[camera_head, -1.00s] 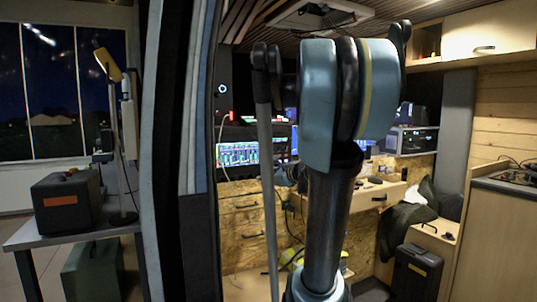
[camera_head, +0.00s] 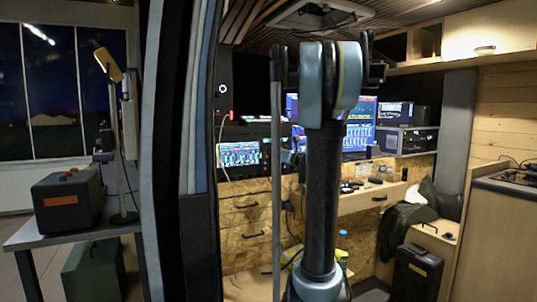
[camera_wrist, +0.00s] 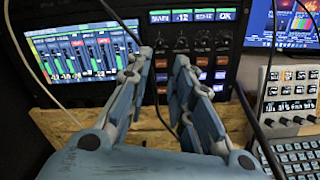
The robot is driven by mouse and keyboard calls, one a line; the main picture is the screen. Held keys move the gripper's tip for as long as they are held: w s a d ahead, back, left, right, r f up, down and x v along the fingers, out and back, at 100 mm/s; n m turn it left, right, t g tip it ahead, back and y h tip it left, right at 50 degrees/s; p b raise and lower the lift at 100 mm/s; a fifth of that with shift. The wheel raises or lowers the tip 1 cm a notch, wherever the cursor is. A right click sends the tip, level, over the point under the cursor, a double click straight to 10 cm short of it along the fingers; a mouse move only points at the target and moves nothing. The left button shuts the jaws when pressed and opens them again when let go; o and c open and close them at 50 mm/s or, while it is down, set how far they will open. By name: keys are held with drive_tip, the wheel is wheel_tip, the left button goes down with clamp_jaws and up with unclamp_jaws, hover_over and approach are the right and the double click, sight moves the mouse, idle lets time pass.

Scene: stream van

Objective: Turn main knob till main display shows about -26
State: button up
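In the wrist view, the main display (camera_wrist: 171,17) is a small strip on the black panel, reading "MAIN" and what looks like -12. A second small display (camera_wrist: 215,15) beside it ends in "OK". A row of small round knobs sits below; the knob (camera_wrist: 181,43) under the main display is near my right fingertip. I cannot tell which is the main knob. My gripper (camera_wrist: 163,56) is open, its two blue fingers pointing at the panel with an empty gap between them. It appears short of the knobs, not touching. The head view hides my gripper behind my arm.
A large mixer screen (camera_wrist: 85,53) is left of the knobs; it also shows in the head view (camera_head: 239,154). A button console (camera_wrist: 288,95) and keyboard (camera_wrist: 299,157) are at right. Cables cross in front of the panel. The van's door frame (camera_head: 180,150) stands left of my arm.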

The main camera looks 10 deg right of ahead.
sight(267, 150)
drive_tip(key=x, duration=1.1)
drive_tip(key=shift+c, duration=0.2)
clamp_jaws()
